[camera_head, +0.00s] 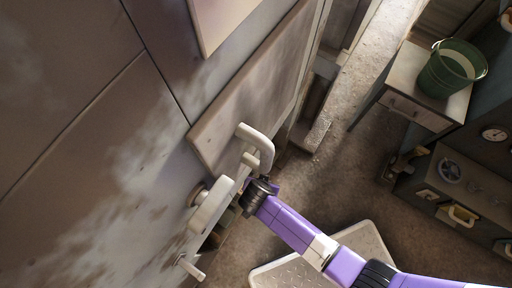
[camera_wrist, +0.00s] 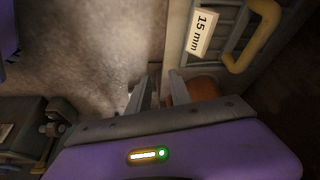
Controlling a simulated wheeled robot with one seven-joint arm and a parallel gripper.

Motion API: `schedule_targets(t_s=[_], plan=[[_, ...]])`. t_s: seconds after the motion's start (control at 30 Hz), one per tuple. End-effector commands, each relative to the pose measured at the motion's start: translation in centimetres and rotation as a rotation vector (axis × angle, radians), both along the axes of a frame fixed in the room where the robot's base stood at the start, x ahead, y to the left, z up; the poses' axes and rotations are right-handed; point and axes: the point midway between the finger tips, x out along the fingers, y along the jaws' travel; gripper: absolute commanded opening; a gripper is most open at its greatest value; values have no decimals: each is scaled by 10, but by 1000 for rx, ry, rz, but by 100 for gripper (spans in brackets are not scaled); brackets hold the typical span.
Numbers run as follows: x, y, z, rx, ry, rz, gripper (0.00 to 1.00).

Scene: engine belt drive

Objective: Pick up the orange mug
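An orange rounded object (camera_wrist: 203,88), which may be the orange mug, shows in part in the wrist view, just right of the right finger. The gripper body hides its lower part, so I cannot make out a handle or rim. The orange object is not between the fingers. I cannot make out the mug in the head view, where my purple arm reaches toward pale handles and its end is largely hidden.
A worn panel with pale handles (camera_head: 211,205) stands close to my arm in the head view. A green bucket (camera_head: 452,70) stands on a small table at upper right.

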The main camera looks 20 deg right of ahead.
Motion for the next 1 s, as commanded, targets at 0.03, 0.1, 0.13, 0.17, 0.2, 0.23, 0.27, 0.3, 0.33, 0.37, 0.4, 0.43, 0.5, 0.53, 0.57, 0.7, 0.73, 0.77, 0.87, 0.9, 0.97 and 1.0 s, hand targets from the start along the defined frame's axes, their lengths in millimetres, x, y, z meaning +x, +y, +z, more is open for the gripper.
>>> schedule_targets(t_s=[0.03,0.1,0.13,0.17,0.2,0.23,0.27,0.3,0.33,0.37,0.4,0.43,0.5,0.53,0.57,0.7,0.73,0.77,0.87,0.9,0.97,1.0], plan=[[7,-5,-1,-1,-2,-4,25],[17,-13,0,0,-4,-6,25],[21,-17,0,1,-3,-6,25],[26,-20,-1,1,-3,-6,25],[32,-25,-1,1,-2,-6,25],[37,-29,-1,2,-3,-5,25],[42,-33,-1,1,-3,-4,25],[47,-38,-1,1,-3,-6,25],[52,-42,-1,0,-3,-5,25],[56,-45,-1,2,-3,-4,25],[61,-48,-1,2,-3,-3,25],[64,-51,-1,1,-2,-3,25],[70,-57,-1,1,-2,-2,25],[73,-58,-1,1,-2,-1,25],[74,-59,0,1,-2,-1,25],[79,-64,0,1,-1,-1,25],[81,-65,0,1,-2,-1,25],[84,-67,-1,1,-2,-2,25],[91,-73,-12,2,0,-1,25],[93,-75,-19,1,0,0,25],[96,-77,-28,2,1,-1,25],[98,-79,-33,2,-1,0,25]])
